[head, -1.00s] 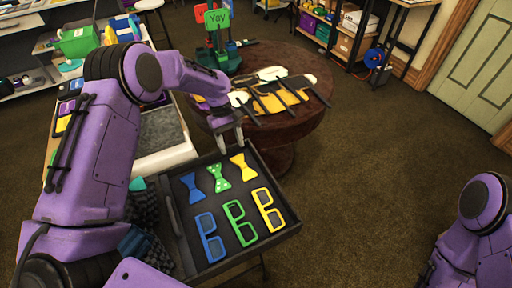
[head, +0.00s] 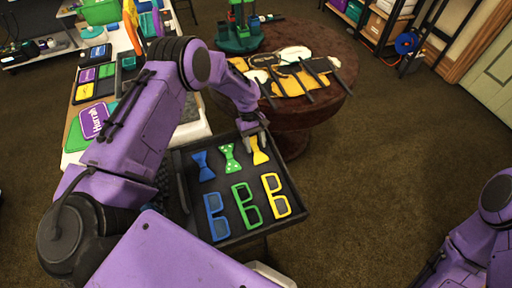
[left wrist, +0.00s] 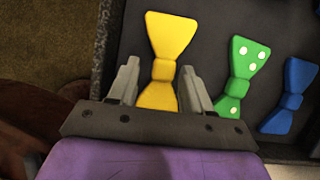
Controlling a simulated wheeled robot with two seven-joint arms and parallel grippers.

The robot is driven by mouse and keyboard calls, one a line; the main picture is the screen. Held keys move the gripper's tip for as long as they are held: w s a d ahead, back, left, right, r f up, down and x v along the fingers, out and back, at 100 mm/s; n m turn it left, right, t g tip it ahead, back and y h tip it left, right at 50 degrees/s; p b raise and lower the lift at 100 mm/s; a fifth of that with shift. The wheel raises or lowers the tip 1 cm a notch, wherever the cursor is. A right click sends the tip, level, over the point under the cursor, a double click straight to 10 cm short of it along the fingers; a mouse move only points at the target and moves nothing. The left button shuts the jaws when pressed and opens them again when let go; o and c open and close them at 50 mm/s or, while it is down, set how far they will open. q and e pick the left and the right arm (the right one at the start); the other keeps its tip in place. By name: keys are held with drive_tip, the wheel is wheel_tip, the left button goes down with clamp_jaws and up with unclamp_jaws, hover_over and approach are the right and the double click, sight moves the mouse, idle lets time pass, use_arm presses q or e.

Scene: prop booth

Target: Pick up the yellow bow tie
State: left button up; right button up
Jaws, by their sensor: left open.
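The yellow bow tie (head: 260,153) lies in the dark tray (head: 235,238), at the right end of a row of bow ties. It also shows in the left wrist view (left wrist: 168,50). My left gripper (head: 254,138) is at the tray's far edge over this bow tie. In the left wrist view its two fingers (left wrist: 157,85) are apart, one on each side of the bow tie's lower part. I cannot tell how far the fingertips are above the tray floor. My right arm shows at the lower right, but its gripper is out of view.
A green dotted bow tie (head: 229,157) and a blue one (head: 203,166) lie left of the yellow one. Blue, green and yellow glasses frames (head: 276,196) lie nearer in the tray. A round brown table (head: 335,75) with masks on sticks stands behind.

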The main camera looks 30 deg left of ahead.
use_arm(q)
drive_tip(key=shift+s, duration=0.15)
drive_tip(key=shift+s+a+r, duration=0.1)
drive_tip(key=c, duration=0.4)
clamp_jaws()
